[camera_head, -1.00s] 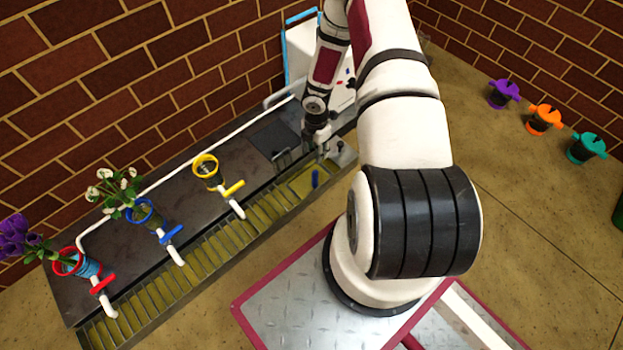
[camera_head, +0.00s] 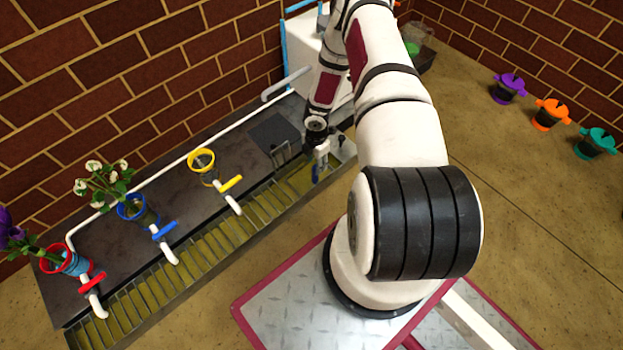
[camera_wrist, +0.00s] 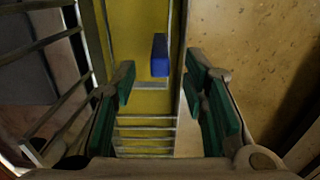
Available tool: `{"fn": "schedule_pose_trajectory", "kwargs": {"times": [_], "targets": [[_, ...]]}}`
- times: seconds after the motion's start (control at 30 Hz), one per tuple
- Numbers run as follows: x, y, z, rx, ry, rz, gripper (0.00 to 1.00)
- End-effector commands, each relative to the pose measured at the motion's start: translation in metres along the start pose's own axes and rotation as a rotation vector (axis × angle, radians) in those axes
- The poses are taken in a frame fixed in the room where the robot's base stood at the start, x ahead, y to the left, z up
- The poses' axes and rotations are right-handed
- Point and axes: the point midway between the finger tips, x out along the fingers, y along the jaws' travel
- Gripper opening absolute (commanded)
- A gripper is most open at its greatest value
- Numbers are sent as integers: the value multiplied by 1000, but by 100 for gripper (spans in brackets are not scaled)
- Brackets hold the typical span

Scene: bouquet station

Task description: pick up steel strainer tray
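A long steel strainer tray or grate (camera_head: 185,257) with cross slats runs along the front of the dark bench.
Red (camera_head: 92,282), blue (camera_head: 163,231) and yellow (camera_head: 231,184) taps hang over the grate. Behind them stand red (camera_head: 62,262), blue (camera_head: 131,208) and yellow (camera_head: 201,160) rimmed pots, two with flowers. Purple, orange and teal pots stand on the floor at right. A metal rack (camera_wrist: 45,45) is close at left.

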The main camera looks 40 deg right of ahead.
Motion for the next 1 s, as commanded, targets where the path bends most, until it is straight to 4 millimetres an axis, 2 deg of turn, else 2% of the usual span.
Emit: {"fn": "schedule_pose_trajectory", "kwargs": {"times": [0.03,0.2,0.47,0.5,0.67,1.0], "targets": [[10,0,-1,1,2,0,40],[32,-1,-1,2,2,-1,40],[35,0,-1,0,2,0,40],[35,0,-1,0,2,0,35],[35,0,-1,0,2,0,0],[34,0,-1,0,2,0,0]]}}
